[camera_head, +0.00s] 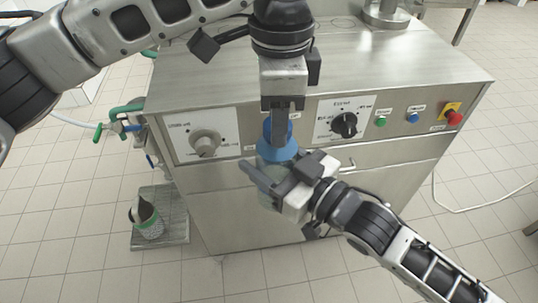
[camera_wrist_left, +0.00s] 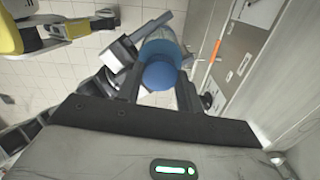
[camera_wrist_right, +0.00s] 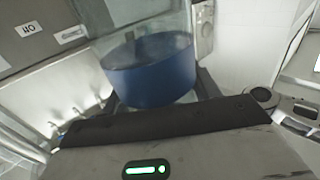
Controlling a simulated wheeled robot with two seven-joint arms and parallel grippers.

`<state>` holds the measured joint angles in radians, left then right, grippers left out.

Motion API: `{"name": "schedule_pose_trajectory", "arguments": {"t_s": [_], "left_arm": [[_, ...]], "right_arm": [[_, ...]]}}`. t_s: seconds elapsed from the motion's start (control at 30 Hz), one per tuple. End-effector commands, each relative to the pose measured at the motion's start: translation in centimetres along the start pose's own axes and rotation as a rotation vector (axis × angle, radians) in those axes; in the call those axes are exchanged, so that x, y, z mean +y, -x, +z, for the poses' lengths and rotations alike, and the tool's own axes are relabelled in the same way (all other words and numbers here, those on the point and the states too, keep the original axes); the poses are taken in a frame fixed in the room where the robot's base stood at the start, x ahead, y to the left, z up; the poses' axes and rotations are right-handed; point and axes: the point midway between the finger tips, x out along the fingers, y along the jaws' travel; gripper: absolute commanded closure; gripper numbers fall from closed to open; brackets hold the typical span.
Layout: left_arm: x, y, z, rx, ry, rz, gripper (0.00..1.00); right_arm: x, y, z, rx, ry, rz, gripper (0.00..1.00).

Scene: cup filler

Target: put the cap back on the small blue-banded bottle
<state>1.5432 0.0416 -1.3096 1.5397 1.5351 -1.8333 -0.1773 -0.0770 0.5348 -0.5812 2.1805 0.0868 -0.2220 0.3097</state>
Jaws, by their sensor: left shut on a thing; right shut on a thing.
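The small bottle, clear with a blue shoulder (camera_head: 279,151) in the head view, stands upright in front of the machine. My right gripper (camera_head: 268,174) is shut around its body from the lower right. In the right wrist view the bottle's wide blue band (camera_wrist_right: 150,78) sits between the fingers. My left gripper (camera_head: 281,118) points down from above, shut on the blue cap (camera_head: 268,130). The cap shows as a round blue top in the left wrist view (camera_wrist_left: 160,76), with the bottle just beyond it. The fingers hide the join, so I cannot tell whether the cap is seated.
The steel machine (camera_head: 400,75) is right behind the bottle, with a left dial (camera_head: 205,143), a right dial (camera_head: 344,124) and a red stop button (camera_head: 454,118) on its front. A container with a green band (camera_head: 147,220) stands on a low platform (camera_head: 175,236) at lower left.

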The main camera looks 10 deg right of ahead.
Motion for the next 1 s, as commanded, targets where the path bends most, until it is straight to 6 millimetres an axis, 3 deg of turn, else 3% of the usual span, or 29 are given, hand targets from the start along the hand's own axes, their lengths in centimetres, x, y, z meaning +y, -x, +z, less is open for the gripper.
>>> {"name": "schedule_pose_trajectory", "arguments": {"t_s": [0.17, 0.2, 0.27, 0.67, 1.0], "left_arm": [[-0.1, 0.0, 0.1, -0.002, -0.021, -0.002, 0.91], [-0.1, 0.0, 0.1, -0.002, -0.021, -0.002, 0.52], [-0.1, 0.0, 0.1, -0.002, -0.020, -0.002, 0.38], [-0.1, 1.0, 0.0, 0.000, -0.019, -0.004, 0.38], [-0.1, 7.8, 0.0, 0.000, -0.019, -0.004, 0.38]], "right_arm": [[0.0, 0.0, -0.2, 0.006, 0.001, -0.001, 1.00], [0.0, 0.0, -0.2, 0.006, 0.001, -0.001, 1.00], [0.0, 0.0, -0.2, 0.006, 0.001, -0.001, 1.00], [0.0, 0.0, -0.2, 0.006, 0.001, -0.001, 1.00], [0.0, 0.0, -0.2, 0.006, 0.001, -0.001, 1.00]]}}
